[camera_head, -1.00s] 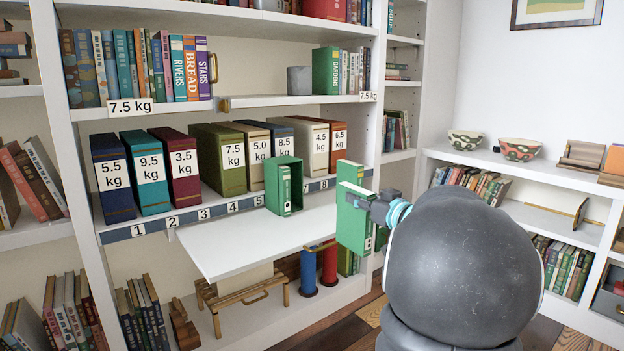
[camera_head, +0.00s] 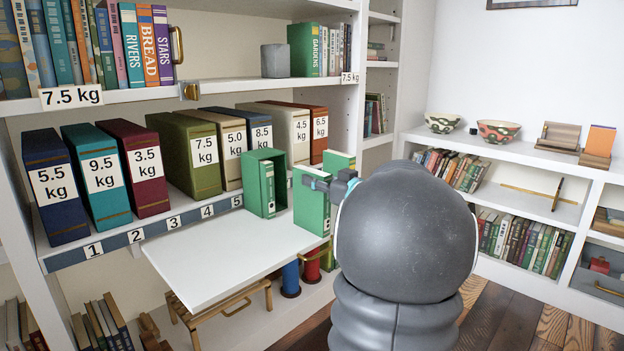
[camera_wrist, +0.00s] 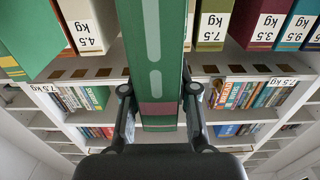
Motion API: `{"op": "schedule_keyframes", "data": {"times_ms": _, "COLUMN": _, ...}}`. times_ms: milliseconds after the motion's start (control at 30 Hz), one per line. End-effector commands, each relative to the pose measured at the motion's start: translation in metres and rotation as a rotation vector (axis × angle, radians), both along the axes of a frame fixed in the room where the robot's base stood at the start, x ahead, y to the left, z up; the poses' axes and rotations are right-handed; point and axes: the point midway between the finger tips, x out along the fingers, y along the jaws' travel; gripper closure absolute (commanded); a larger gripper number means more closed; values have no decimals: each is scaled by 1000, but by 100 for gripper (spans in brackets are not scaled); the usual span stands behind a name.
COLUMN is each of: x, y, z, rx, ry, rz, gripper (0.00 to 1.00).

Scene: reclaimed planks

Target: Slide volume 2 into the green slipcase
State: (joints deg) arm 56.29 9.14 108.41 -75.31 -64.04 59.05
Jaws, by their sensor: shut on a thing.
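The green slipcase (camera_head: 251,180) stands upright on the shelf at the back edge of the white board, its open side facing me. A slim green volume (camera_head: 268,188) stands inside, at its left. My gripper (camera_head: 322,184) is shut on a green book (camera_head: 310,205), held upright just right of the slipcase and in front of it, apart from it.
Another green volume (camera_head: 338,160) stands on the shelf to the right. Weight-labelled boxes, such as the olive 7.5 kg box (camera_head: 190,150), line the shelf behind. The white board (camera_head: 215,255) juts out, its top clear. A shelf (camera_head: 240,86) runs above.

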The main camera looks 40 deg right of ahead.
Motion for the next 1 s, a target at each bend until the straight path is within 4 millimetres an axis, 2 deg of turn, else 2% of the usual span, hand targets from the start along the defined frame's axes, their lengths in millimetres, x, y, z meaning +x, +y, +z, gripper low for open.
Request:
{"op": "schedule_keyframes", "data": {"times_ms": 533, "x": -4, "y": 0, "z": 3, "rx": 1, "ry": 6, "rz": -6, "gripper": 100}}
{"op": "schedule_keyframes", "data": {"times_ms": 1000, "x": 36, "y": 3, "z": 1, "rx": 0, "ry": 5, "rz": -3, "gripper": 100}}
